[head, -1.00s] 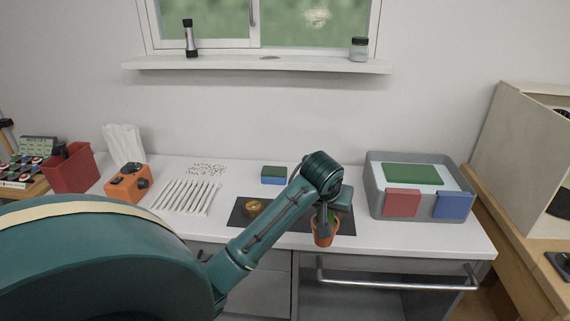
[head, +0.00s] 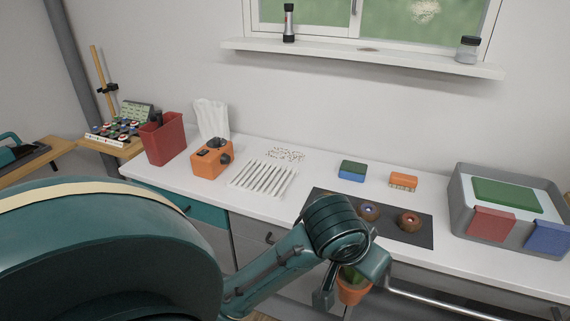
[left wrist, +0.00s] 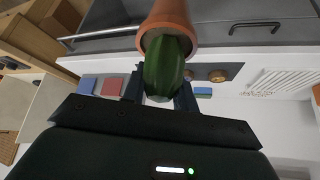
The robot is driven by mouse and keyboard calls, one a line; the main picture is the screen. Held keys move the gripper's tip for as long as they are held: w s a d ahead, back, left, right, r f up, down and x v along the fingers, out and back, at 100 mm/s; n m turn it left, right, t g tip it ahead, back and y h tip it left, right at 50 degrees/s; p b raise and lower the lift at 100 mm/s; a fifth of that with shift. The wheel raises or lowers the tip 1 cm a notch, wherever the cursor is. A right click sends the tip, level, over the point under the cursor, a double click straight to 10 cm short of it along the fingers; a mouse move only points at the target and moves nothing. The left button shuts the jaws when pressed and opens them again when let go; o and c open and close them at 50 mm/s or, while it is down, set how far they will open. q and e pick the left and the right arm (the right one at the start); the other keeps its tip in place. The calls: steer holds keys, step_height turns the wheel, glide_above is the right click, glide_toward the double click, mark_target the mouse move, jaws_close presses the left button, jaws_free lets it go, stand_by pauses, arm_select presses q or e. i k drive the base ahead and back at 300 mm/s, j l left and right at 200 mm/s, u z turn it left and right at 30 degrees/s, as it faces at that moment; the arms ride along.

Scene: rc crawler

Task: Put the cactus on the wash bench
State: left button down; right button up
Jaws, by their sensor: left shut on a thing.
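The cactus, green in a terracotta pot (head: 353,292), is in my left gripper (head: 340,284), low in the middle of the head view, in front of the bench's front edge. In the left wrist view the ribbed green cactus (left wrist: 166,70) lies between the dark fingers (left wrist: 160,92), with its pot (left wrist: 168,20) beyond. The left gripper is shut on the cactus; the arm partly hides it in the head view. The white-topped bench (head: 290,207) runs along the wall; whether it is the wash bench I cannot tell. My right gripper is not in view.
A dark mat (head: 415,236) with two brown round items lies near the bench front. Behind are a green-blue sponge (head: 352,170) and an orange brush (head: 403,180). A grey tub (head: 462,200) stands right. A metal rail (head: 470,308) runs along the front.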

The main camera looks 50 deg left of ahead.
mark_target(183, 167)
steer(key=j+u, duration=0.3)
steer(key=j, duration=0.15)
steer(key=j+u, duration=0.35)
steer(key=i+j, duration=0.1)
steer(key=j, duration=0.25)
steer(key=i+j+u, duration=0.1)
steer(key=j, duration=0.3)
steer(key=i+j, duration=0.1)
steer(key=j, duration=0.25)
steer(key=i+j+u, duration=0.1)
steer(key=j, duration=0.25)
steer(key=i+j, duration=0.1)
steer(key=j, duration=0.25)
